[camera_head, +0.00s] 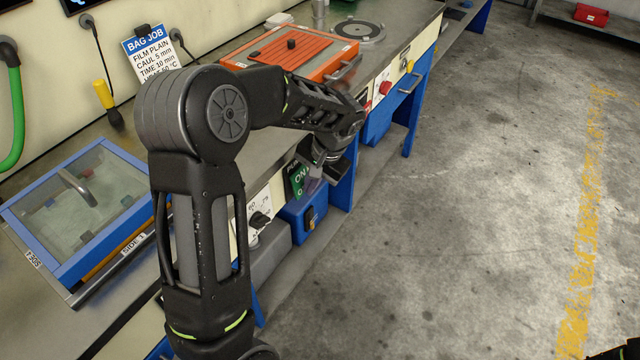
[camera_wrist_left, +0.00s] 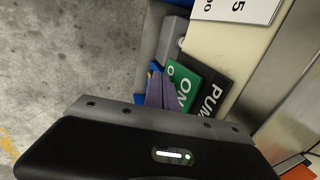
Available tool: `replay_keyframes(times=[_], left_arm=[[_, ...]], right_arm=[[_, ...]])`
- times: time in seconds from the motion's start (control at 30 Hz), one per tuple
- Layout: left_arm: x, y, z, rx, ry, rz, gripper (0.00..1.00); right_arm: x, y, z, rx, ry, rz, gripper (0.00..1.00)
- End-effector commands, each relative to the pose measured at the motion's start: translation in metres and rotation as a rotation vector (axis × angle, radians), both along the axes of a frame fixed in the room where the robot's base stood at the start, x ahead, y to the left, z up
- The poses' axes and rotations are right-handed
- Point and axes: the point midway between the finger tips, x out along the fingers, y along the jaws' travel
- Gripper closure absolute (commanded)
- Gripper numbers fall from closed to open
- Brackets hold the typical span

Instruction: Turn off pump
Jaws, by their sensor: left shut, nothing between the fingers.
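The pump panel on the bench front carries a green ON plate (camera_head: 298,180), partly hidden by my left arm. In the left wrist view the ON plate (camera_wrist_left: 184,86) lies beside a black PUMP label (camera_wrist_left: 212,100). My left gripper (camera_head: 318,182) is right in front of this panel, shut and empty. In the left wrist view a narrow purple-grey shape (camera_wrist_left: 157,88) stands between my gripper body and the ON plate; I cannot tell whether it is my fingers or the switch lever. The switch position is hidden.
A black dial (camera_head: 260,219) sits on the bench front left of the panel. A blue box (camera_head: 303,222) stands below. An orange plate (camera_head: 285,52) and a blue-framed glass lid (camera_head: 125,150) are on the bench. The floor (camera_head: 470,200) at right is clear.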

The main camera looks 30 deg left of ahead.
Motion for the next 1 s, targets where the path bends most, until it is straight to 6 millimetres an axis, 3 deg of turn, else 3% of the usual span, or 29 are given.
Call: replay_keyframes(times=[0.33, 0.63, 1.0], left_arm=[[0.0, 0.001, -0.001, 0.004, 0.0, -0.001, 1.0], [0.0, 0.008, -0.013, 0.138, 0.002, -0.003, 1.0], [0.0, 0.009, -0.01, 0.134, 0.003, 0.0, 1.0]], right_arm=[[0.0, 0.0, -0.001, 0.0, 0.0, 0.0, 1.0], [0.0, 0.0, -0.035, 0.0, 0.0, 0.001, 1.0], [0.0, 0.0, -0.033, 0.0, 0.0, 0.001, 1.0]])
